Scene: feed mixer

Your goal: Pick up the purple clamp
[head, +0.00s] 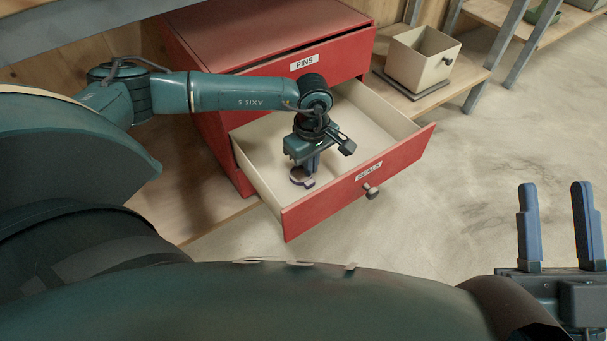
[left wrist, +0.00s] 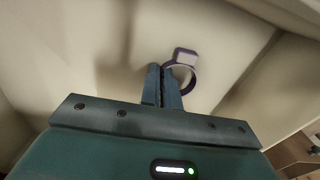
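The purple clamp (head: 298,179) is a small ring with a paler block on one side. It is in the open lower drawer (head: 262,180), low near the drawer floor. It also shows in the left wrist view (left wrist: 191,80) at my fingertips. My left gripper (head: 309,172) points down into the drawer. In the left wrist view its fingers (left wrist: 163,68) are almost together, with the ring's near edge between their tips. Whether the clamp touches the drawer floor is hard to tell. My right gripper (head: 556,188) is open and empty at the lower right.
The red cabinet (head: 235,35) has an upper drawer labelled PINS, which is closed. The open drawer has a red front (head: 330,195) with a round knob (head: 371,191). A beige bin (head: 420,60) stands on the wooden shelf behind. The concrete floor at right is clear.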

